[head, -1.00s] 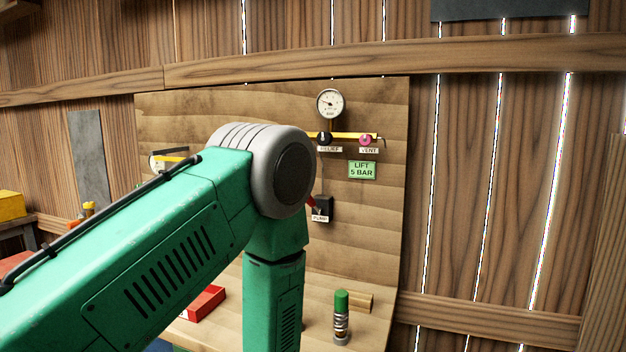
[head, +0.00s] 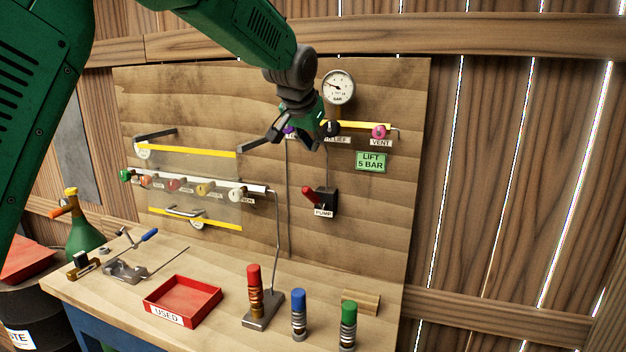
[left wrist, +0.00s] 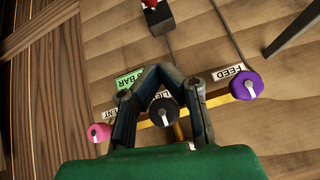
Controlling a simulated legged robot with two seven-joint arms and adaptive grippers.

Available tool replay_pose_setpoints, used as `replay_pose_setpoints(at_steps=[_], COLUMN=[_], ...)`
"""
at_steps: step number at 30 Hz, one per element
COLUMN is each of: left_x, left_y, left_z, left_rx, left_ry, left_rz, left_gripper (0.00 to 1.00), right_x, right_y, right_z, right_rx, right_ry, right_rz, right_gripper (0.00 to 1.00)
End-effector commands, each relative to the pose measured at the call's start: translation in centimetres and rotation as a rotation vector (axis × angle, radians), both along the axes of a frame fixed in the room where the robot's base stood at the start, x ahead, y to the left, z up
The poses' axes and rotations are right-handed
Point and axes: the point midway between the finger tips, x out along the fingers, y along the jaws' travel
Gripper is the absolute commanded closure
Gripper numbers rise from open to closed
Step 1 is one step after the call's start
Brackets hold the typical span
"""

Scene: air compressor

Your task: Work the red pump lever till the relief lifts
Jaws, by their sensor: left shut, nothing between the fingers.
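The red pump lever (head: 309,194) tilts up and left from its black box above the PUMP label on the wooden board. It also shows at the top edge of the left wrist view (left wrist: 150,4). The relief knob (head: 333,128) is black, on the yellow strip; in the left wrist view it (left wrist: 164,112) shows between my finger links. The round pressure gauge (head: 338,87) is above it. The green sign (head: 371,161) reads LIFT 5 BAR. My left gripper (head: 297,145) is shut and empty, up and left of the lever and apart from it. My right gripper is not in view.
A pink vent knob (head: 380,132) is right of the relief knob; a purple feed knob (left wrist: 247,85) is on its other side. Red, blue and green-topped cylinders and a red USED tray (head: 183,301) stand on the bench. The board around the lever is clear.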

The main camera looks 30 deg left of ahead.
Motion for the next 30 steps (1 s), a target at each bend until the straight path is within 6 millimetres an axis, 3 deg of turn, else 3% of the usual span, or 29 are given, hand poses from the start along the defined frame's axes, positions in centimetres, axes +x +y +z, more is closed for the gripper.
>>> replay_pose_setpoints(at_steps=[11, 27, 30], left_x=[0.3, 6.1, 5.0], left_y=[-0.2, 1.9, 1.9], left_z=[-0.4, -8.0, -9.0], left_rx=[0.002, 0.000, 0.000], left_ry=[0.002, 0.002, 0.002], left_rz=[-0.002, -0.001, -0.001], left_gripper=[1.00, 1.00, 1.00], right_x=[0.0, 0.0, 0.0], right_y=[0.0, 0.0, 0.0], right_z=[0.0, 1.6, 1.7], right_rx=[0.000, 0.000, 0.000], right_ry=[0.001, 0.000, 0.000], right_rz=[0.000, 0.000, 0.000], right_gripper=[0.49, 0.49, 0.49])
